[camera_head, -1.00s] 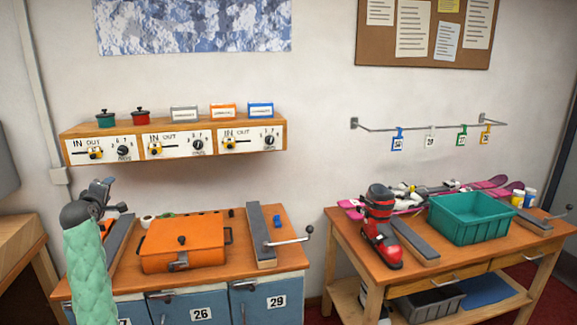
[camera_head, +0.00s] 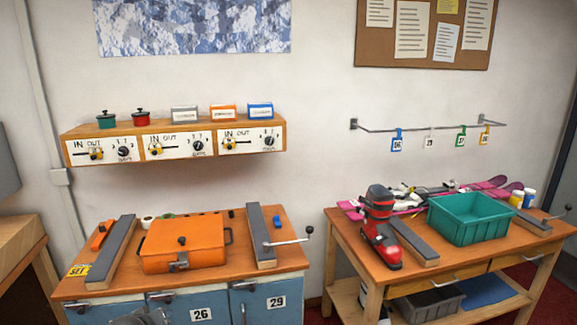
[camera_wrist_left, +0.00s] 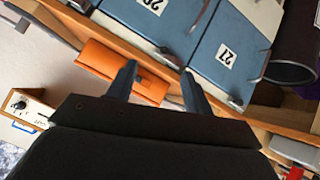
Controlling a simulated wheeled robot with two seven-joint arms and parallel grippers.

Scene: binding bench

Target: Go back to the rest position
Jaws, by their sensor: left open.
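My left gripper (camera_wrist_left: 158,88) shows in the left wrist view with its two fingers apart and nothing between them. The orange box (camera_wrist_left: 112,72) and the blue drawers (camera_wrist_left: 150,22) of the left bench lie beyond the fingers. In the head view only a grey part, which looks like my left arm or gripper, shows at the bottom edge in front of the drawers. My right gripper is in neither view.
The left bench holds the closed orange box (camera_head: 183,245) between two grey-topped bars (camera_head: 110,250). The right bench holds a red ski boot (camera_head: 380,230) and a teal bin (camera_head: 470,218). A shelf with dials (camera_head: 175,140) hangs on the wall. The floor between the benches looks clear.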

